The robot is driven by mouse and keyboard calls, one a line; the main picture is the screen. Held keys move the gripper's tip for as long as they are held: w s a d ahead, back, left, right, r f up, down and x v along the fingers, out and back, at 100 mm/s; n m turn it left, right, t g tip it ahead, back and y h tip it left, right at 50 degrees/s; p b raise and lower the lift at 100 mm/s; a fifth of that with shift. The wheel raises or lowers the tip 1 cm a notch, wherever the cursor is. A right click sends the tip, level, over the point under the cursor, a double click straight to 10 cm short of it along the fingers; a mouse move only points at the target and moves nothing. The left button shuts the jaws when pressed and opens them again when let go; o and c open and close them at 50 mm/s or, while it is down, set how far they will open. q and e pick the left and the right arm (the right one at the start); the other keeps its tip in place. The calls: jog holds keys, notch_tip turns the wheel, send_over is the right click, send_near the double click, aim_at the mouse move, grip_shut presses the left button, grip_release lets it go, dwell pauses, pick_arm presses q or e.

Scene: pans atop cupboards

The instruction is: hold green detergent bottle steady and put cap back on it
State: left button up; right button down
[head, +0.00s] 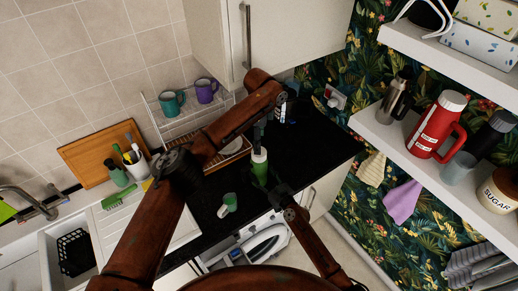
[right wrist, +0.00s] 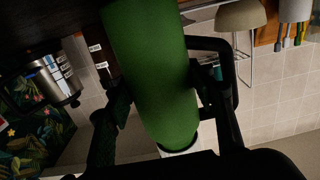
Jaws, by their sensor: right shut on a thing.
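The green detergent bottle (head: 260,172) stands upright near the counter's right part in the head view. A white part (head: 259,154), cap or neck, shows on its top. In the right wrist view the green body (right wrist: 150,70) fills the middle, with a white end (right wrist: 182,151) below a dark ring. My right gripper (right wrist: 160,108) is shut on the bottle, its fingers on both sides of the body; in the head view it is low beside it. My left gripper (head: 261,140) points down just above the white top. Its fingertips are too small and dark to judge.
A green and white mug (head: 228,204) is on the black counter left of the bottle. A dish rack (head: 180,125) with a teal mug (head: 172,103) and purple mug (head: 205,91) stands behind. A cupboard (head: 275,40) hangs above; shelves (head: 430,160) are at right.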

pick_arm(q)
jog(key=shift+r, duration=2.3)
pick_arm(e)
jog(key=c, duration=0.8)
grip_release()
jog(key=shift+s, duration=0.1)
jog(key=v, duration=1.2)
